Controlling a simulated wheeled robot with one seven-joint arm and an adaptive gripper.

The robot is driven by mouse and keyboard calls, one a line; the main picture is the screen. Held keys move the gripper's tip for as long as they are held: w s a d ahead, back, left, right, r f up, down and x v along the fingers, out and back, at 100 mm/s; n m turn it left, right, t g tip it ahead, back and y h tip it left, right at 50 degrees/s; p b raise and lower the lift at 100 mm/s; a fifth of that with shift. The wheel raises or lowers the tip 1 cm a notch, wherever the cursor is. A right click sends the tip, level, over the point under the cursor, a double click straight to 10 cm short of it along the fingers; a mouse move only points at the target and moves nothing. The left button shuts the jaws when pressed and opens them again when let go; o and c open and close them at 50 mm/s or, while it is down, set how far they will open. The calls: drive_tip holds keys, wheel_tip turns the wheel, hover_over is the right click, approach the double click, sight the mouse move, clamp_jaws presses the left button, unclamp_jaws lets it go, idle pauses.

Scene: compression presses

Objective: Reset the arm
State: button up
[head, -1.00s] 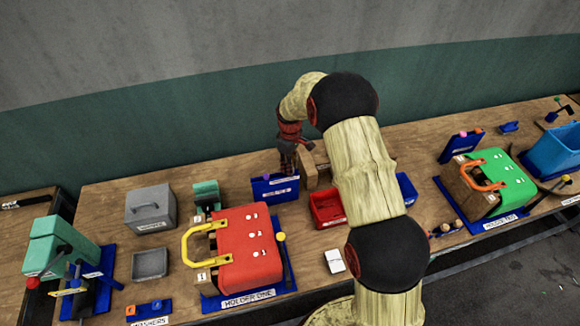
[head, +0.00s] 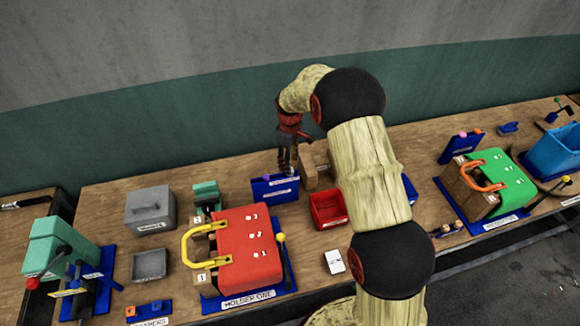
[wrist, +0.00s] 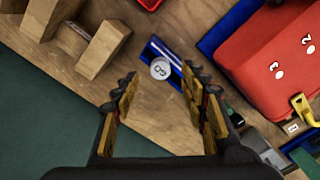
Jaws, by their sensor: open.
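My gripper (head: 287,168) is above the back of the wooden bench, just behind and over a small blue stand (head: 275,189). In the wrist view my gripper (wrist: 160,76) is open, its two fingers spread wide with nothing held between them. Past the fingertips the blue stand (wrist: 152,49) shows with a pale round disc (wrist: 160,69) marked with dark characters. A wooden block piece (head: 309,172) stands just right of the gripper in the head view. My arm hides part of the bench to the right.
A red holder (head: 247,250) with a yellow handle stands front left of the gripper. A red bin (head: 328,209) is to the right. A grey box (head: 150,208) and a teal press (head: 50,245) stand left. A green holder (head: 497,182) is far right. The wall is close behind.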

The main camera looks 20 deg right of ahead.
wheel_tip(320, 180, up, 8)
drive_tip(key=shift+r, duration=0.2)
drive_tip(key=s+m+t+b, duration=0.5)
drive_tip(key=s+b, duration=1.6)
drive_tip(key=s, duration=1.7)
drive_tip(key=r+m, duration=0.1)
drive_tip(key=m, duration=0.2)
drive_tip(key=shift+s+m+t, duration=0.3)
drive_tip(key=shift+m, duration=0.1)
